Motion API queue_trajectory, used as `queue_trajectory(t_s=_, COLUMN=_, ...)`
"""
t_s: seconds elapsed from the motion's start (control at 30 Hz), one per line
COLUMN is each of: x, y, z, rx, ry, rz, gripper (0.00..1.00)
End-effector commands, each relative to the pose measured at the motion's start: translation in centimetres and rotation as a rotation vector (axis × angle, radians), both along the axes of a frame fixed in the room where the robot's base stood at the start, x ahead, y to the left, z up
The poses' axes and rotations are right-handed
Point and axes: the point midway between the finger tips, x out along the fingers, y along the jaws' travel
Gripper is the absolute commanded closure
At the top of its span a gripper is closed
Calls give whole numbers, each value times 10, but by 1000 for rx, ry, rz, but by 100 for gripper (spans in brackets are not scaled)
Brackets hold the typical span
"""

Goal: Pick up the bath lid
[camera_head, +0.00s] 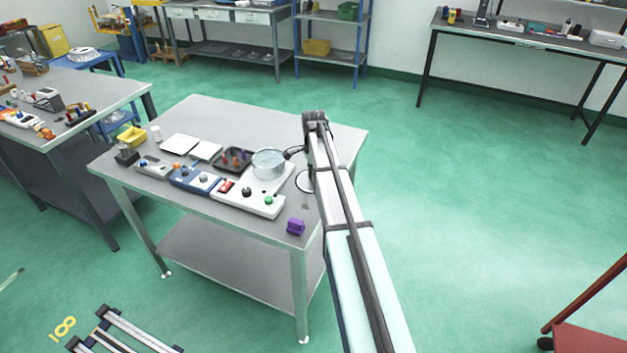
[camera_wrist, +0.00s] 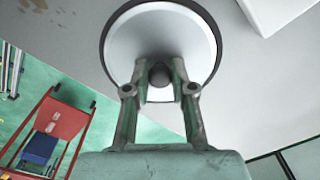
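The bath lid is a round pale disc with a dark edge and a dark knob. In the wrist view the lid (camera_wrist: 190,40) fills the upper middle. My gripper (camera_wrist: 159,75) is over it, its two fingers close against either side of the knob, shut on it. In the head view the lid (camera_head: 303,182) shows as a pale disc at the table's right side, partly hidden by my arm. The fingertips are hidden there. The round metal bath (camera_head: 268,163) stands left of the lid on a white unit. I cannot tell whether the lid touches the table.
The grey table (camera_head: 235,118) also holds a dark tray (camera_head: 234,159), control boxes (camera_head: 195,179) and a purple part (camera_head: 296,227) near its front right corner. The table's back is clear. A red cart (camera_head: 590,335) stands at lower right.

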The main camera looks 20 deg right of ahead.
Motion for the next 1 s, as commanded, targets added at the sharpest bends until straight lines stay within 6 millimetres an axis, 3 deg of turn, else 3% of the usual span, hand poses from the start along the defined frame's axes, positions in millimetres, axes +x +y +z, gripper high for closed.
queue_trajectory(t_s=0.57, x=-1, y=1, z=0, rx=2, ry=7, rz=0, gripper=100)
queue_trajectory(t_s=0.77, x=-1, y=0, z=23, rx=1, ry=4, rz=0, gripper=100)
queue_trajectory(t_s=1.0, x=1, y=0, z=80, rx=0, ry=1, rz=0, gripper=100)
